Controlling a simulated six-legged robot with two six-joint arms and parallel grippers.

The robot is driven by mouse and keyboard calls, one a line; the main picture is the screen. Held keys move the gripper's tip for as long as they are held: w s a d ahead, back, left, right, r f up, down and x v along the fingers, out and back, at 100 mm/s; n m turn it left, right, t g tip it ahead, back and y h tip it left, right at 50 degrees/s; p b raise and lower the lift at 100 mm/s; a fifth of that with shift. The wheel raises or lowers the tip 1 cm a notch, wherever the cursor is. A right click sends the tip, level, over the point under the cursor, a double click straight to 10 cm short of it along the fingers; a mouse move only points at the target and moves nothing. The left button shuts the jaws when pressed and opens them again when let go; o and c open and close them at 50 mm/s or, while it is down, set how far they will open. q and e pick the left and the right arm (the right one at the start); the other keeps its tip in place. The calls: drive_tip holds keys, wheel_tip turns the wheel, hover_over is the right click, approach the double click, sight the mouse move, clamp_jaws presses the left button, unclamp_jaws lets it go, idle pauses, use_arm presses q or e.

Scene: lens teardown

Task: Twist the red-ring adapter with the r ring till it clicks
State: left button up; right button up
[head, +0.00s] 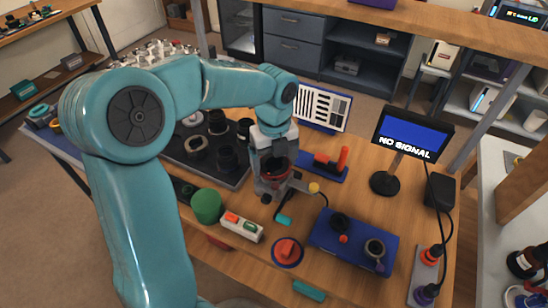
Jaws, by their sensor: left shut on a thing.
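My left arm reaches across the table from the left, and its gripper (272,184) points down near the middle. It is shut on a dark round piece with a red band (279,165), which looks like the red-ring adapter. This piece sits low between the fingers, over a grey holder on the table, and is partly hidden by the gripper. I cannot tell whether it is seated or how far it is turned. I cannot single out the r ring. My right gripper is not in view.
A dark tray (238,183) with several lens parts lies behind left. A green cylinder (207,205), a switch box (241,226) and a red-topped disc (288,252) stand in front. A blue mat (324,234) lies front right. A NO SIGNAL monitor (412,132) stands behind right.

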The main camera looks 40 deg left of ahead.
sight(274, 168)
use_arm(q)
drive_tip(key=shift+r+m, duration=0.1)
drive_tip(key=shift+m, duration=0.3)
drive_tip(key=shift+c, duration=2.4)
drive_tip(key=o, duration=1.4)
drive_tip(key=shift+c, duration=0.2)
wheel_tip(274, 168, up, 16)
drive_tip(key=p, duration=0.2)
drive_tip(key=shift+r, duration=0.15)
